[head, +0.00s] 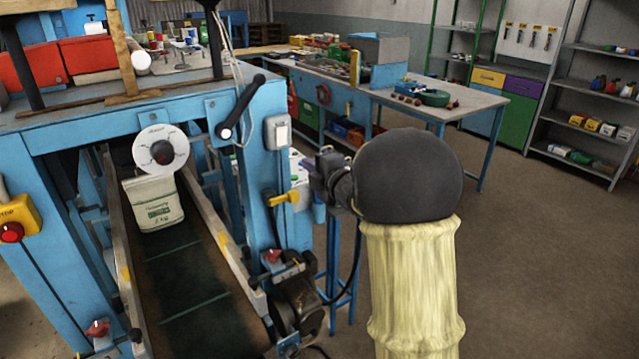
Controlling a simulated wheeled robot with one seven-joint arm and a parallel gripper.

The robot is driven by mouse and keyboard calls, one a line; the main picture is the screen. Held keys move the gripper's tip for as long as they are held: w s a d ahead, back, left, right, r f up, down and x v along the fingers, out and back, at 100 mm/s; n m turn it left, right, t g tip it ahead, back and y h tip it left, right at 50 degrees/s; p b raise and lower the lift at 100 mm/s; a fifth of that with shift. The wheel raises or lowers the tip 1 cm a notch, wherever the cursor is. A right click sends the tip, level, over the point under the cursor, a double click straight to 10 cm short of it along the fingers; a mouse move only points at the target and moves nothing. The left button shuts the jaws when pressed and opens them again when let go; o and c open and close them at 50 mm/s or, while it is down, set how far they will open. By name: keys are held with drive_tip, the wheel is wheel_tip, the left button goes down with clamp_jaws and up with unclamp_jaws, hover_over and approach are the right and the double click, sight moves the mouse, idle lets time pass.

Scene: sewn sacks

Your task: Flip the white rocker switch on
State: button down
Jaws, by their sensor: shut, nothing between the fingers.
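The white rocker switch (277,132) sits in a small grey box on the upper part of the blue machine post. Its rocker faces me, and I cannot tell which way it is tipped. My gripper (308,165) is the small dark end of my arm, to the right of the switch and a little lower in the picture. It is shut and empty, and appears apart from the switch. My own dark, rounded arm link and cream sleeve fill the area to its right and hide part of what lies behind.
A white dial (161,151) hangs above a sewn sack (154,202) on the conveyor (190,290). A workbench (440,110) stands behind. The right floor is clear.

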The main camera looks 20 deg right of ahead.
drive_tip(key=v, duration=0.2)
drive_tip(key=b+v, duration=0.1)
drive_tip(key=v, duration=0.1)
drive_tip(key=shift+a+f, duration=0.2)
drive_tip(key=shift+f, duration=0.15)
drive_tip(key=s+f+m+g+h+p, duration=0.2)
drive_tip(key=s+f+m+g+h, duration=0.45)
drive_tip(key=s+f+m, duration=0.65)
drive_tip(key=s+a+f+m+g, duration=0.2)
drive_tip(key=s+m+g, duration=0.1)
drive_tip(key=s, duration=0.5)
drive_tip(key=s+a+f+m+g+y, duration=0.1)
drive_tip(key=s+a+f+m+g, duration=0.1)
drive_tip(key=s+m+g, duration=0.2)
drive_tip(key=s+m, duration=0.1)
drive_tip(key=s, duration=0.2)
drive_tip(key=shift+s+m+p, duration=0.3)
drive_tip(key=shift+s, duration=0.05)
